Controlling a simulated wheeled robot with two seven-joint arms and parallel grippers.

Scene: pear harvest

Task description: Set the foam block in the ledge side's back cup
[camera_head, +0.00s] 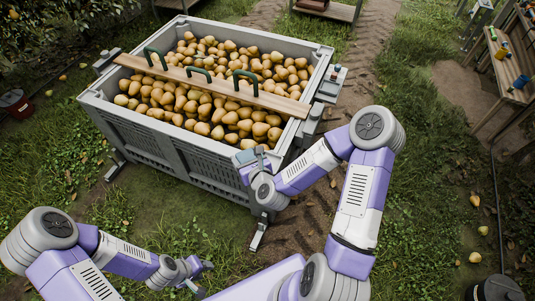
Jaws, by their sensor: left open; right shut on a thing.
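My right gripper (250,158) is at the front right corner of the big grey pear bin (175,150), just outside its wall. It is shut on a small grey-blue thing, likely the foam block (246,155), which the fingers partly hide. A ledge (329,87) with small items on it sticks out from the bin's right end. A grey cup-like bracket (313,117) sits in front of that ledge; I cannot clearly make out the back cup. My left gripper (207,278) is open and empty, low over the grass at the bottom.
Pears fill the bin. A wooden plank (215,85) with three green handles lies across it, its right end near the bracket. Another grey bracket (105,61) is at the bin's left end. A workbench (510,70) stands far right. Grass and a dirt track lie around.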

